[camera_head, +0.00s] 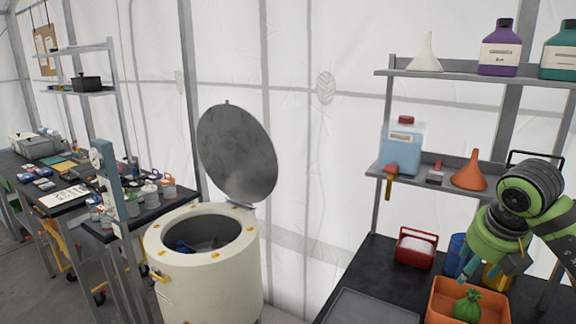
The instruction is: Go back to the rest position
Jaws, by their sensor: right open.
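My right arm reaches in from the right edge with green and dark links. Its right gripper (494,270) points down over the right-hand bench, above an orange bin (441,304). Its fingers are spread, with nothing seen between them. A green tied bag (468,306) sits in the orange bin, below the gripper and apart from it. My left gripper is out of view.
A cream round vessel (215,275) with its grey lid (237,152) raised stands at centre. A shelf rack (440,189) holds a blue jug (402,148) and an orange funnel (470,172) beside my right arm. A red caddy (415,248), a blue cup (455,255) and a grey tray (368,308) are on the bench. A cluttered table (62,207) is at left.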

